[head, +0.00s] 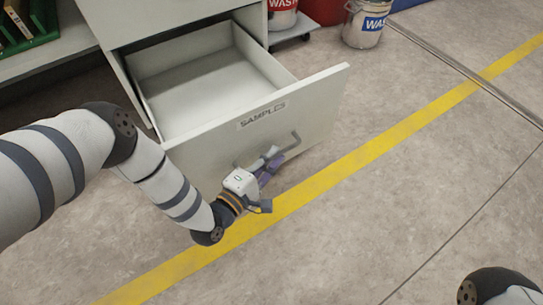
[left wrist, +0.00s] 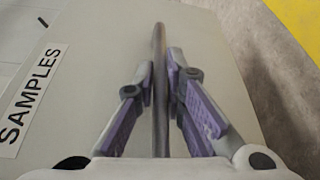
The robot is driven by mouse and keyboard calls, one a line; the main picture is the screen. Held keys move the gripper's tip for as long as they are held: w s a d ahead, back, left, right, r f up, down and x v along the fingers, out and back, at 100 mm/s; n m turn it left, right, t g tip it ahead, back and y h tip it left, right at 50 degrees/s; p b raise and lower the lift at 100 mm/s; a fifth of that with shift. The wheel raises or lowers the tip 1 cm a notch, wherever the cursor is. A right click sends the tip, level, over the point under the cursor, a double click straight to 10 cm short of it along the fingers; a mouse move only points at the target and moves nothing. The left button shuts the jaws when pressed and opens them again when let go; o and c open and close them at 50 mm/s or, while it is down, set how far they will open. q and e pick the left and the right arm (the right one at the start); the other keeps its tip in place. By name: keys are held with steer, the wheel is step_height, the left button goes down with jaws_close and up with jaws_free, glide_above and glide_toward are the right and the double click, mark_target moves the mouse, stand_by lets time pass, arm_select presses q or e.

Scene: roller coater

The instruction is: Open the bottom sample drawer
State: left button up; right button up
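The sample drawer (head: 225,130) is pulled far out of the pale cabinet and looks empty inside. Its front carries a "SAMPLES" label (head: 262,114), which also shows at the left in the left wrist view (left wrist: 30,98). The bar handle (head: 297,137) is on the drawer front. My left gripper (head: 273,160) is at the handle, with purple-padded fingers on both sides of the bar (left wrist: 160,100). The fingertips close in on the bar and appear shut on it. My right gripper is out of view; only part of my right arm shows at the lower right.
The cabinet (head: 115,75) stands behind the drawer. A shelf with a green rack (head: 28,35) is at the upper left. The floor in front and to the right is clear.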

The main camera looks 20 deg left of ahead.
arm_select(q)
steer(key=shift+o, duration=1.3)
steer(key=v, duration=1.2)
steer(key=shift+r, duration=0.15)
